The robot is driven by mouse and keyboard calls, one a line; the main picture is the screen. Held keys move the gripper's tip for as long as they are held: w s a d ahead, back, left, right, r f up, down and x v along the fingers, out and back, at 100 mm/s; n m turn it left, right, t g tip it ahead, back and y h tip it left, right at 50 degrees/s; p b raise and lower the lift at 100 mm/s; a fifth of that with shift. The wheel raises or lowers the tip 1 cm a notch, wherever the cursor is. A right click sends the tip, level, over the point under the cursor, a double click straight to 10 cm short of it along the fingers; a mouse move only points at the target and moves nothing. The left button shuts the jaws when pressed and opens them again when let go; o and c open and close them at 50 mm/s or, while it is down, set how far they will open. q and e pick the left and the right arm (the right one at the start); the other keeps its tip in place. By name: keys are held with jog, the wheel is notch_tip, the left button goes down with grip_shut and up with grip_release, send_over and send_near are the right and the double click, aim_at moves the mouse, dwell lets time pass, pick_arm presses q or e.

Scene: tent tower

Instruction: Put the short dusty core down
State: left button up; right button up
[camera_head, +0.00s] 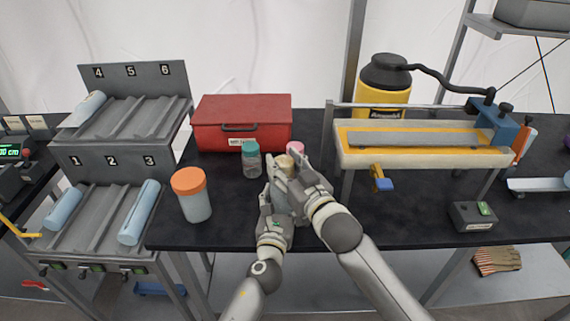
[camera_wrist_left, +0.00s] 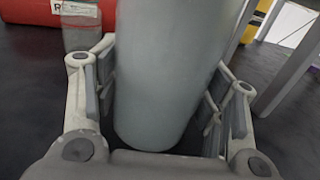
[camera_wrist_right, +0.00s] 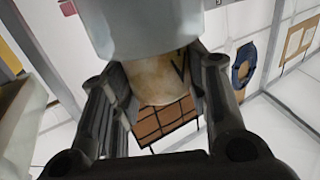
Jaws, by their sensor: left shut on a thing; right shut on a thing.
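A pale grey-blue tube (camera_wrist_left: 170,75) stands between the fingers of my left gripper (camera_head: 272,197), which is shut on it. A short tan, dusty-looking core (camera_wrist_right: 160,80) with a dark V-shaped mark sits at the end of the tube, between the fingers of my right gripper (camera_head: 300,178). My right gripper is shut on it. In the head view only its round tan end (camera_head: 284,162) shows at the top. How far the core reaches into the tube is hidden. Both grippers are close together above the front middle of the dark table (camera_head: 400,220).
A numbered rack (camera_head: 100,220) with pale tubes stands left. An orange-lidded jar (camera_head: 193,196), a teal-lidded jar (camera_head: 251,163) and a red toolbox (camera_head: 240,120) are near the grippers. A padded cream cradle (camera_head: 430,155) stands right. Free table lies below the cradle.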

jog(key=shift+f, duration=0.5)
jog(key=o, duration=1.1)
jog(key=shift+f, duration=0.15)
jog(key=shift+r, duration=0.5)
jog(key=shift+s+d, duration=0.1)
jog(key=shift+s, duration=0.25)
jog(key=v, duration=1.1)
jog(key=shift+s+d+r, duration=0.1)
jog(key=shift+s+r, duration=0.05)
jog(key=shift+r, duration=0.1)
